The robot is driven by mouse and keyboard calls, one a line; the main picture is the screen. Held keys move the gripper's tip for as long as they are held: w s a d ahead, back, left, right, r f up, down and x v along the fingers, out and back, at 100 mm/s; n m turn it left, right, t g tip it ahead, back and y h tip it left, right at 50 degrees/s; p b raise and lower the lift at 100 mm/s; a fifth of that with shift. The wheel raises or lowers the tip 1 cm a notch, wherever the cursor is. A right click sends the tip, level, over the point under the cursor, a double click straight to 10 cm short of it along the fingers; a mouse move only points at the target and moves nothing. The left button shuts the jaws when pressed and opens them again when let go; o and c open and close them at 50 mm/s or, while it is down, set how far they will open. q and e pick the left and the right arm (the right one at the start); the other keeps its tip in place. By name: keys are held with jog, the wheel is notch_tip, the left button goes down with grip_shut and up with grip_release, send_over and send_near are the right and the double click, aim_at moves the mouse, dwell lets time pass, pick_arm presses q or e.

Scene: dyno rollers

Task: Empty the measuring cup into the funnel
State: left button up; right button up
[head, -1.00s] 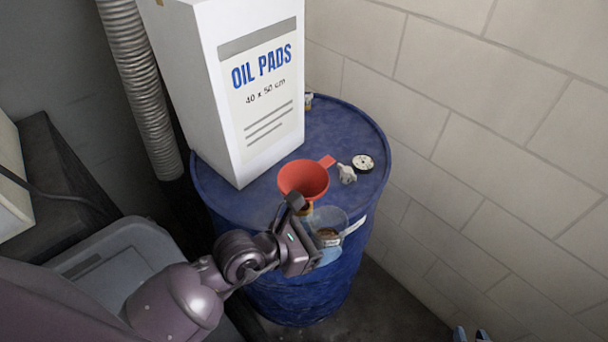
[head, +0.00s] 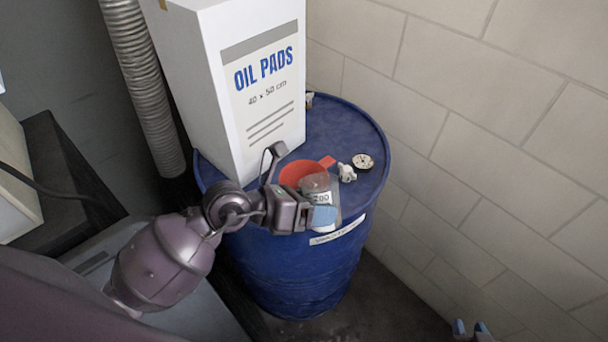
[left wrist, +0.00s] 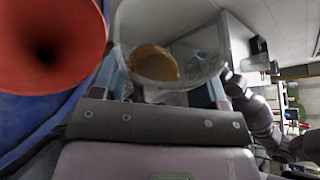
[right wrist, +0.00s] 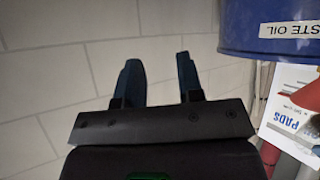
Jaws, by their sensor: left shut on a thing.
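The clear measuring cup (head: 316,184) is in my left gripper (head: 322,210), at the front edge of the red funnel (head: 296,172) on the blue drum's top. The cup appears tilted toward the funnel and overlaps part of its mouth in the head view. In the left wrist view the cup (left wrist: 192,62) sits between the fingers with brown liquid (left wrist: 153,63) inside; the funnel's mouth (left wrist: 45,45) is at the left, dark inside. No stream of liquid is visible. My right gripper (right wrist: 158,80) is open and empty, away from the drum; its fingertips (head: 470,328) show at the head view's lower right.
A white oil pads box (head: 240,90) stands on the drum (head: 290,275) just behind and left of the funnel. A pale fitting (head: 347,173) and a round cap (head: 362,161) lie right of the funnel. A block wall (head: 480,130) is on the right.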

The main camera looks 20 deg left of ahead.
aim_at(312, 190)
pick_arm(q)
jog(key=r, duration=0.2)
jog(key=w+a+r+n+p, duration=0.1)
jog(key=shift+w+g+h, duration=0.1)
jog(key=shift+g+h, duration=0.3)
jog(key=shift+f+n+b, duration=0.4)
jog(key=shift+b, duration=0.05)
jog(key=shift+w+f+n+h+b, duration=0.1)
jog(key=shift+f+n+h+b, duration=0.2)
jog(key=shift+n+b, duration=0.15)
jog(key=shift+f+n+g+b, duration=0.15)
jog(key=shift+n+g+b, duration=0.2)
jog(key=shift+g+b, duration=0.1)
jog(key=shift+h, duration=0.4)
jog(key=shift+r+n, duration=0.35)
jog(key=shift+n, duration=0.05)
jog(key=shift+r+n, duration=0.15)
jog(key=shift+n, duration=0.15)
jog(key=shift+r+n+g+h, duration=0.25)
jog(key=shift+n+h, duration=0.05)
jog(key=shift+h, duration=0.2)
